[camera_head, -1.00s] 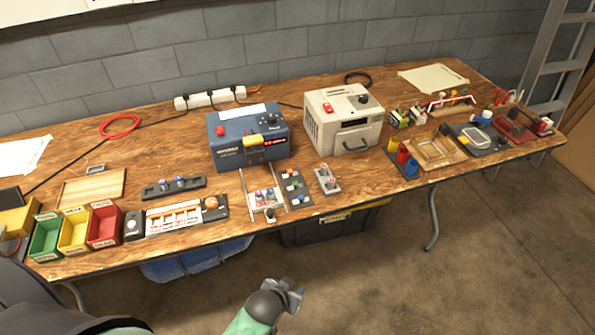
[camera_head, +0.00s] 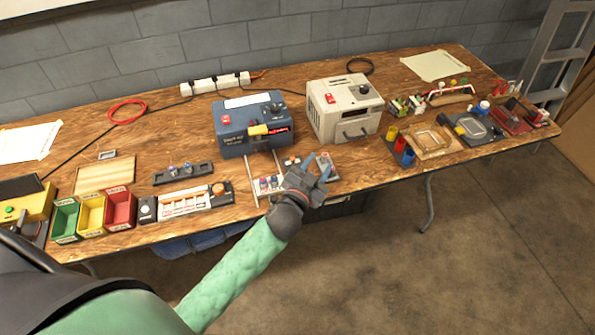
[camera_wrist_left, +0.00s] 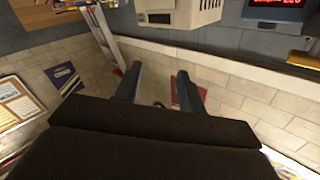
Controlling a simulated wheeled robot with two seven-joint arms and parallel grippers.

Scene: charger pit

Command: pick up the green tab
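I cannot single out the green tab for certain. Small green parts (camera_head: 397,106) show in a little rack right of the beige box, too small to tell apart. My left gripper (camera_head: 318,164) is open above the table's front edge, over the small dark block and grey plate in front of the two boxes, and partly hides them. In the left wrist view its two fingers (camera_wrist_left: 159,76) stand apart with nothing between them. My right gripper is not in view.
A blue box (camera_head: 232,146) and a beige box (camera_head: 325,122) stand behind the gripper. Green, yellow and red bins (camera_head: 121,210) stand at left. Small coloured cups (camera_head: 399,145) and trays crowd the right. The wooden table (camera_head: 225,172) has bare patches between things.

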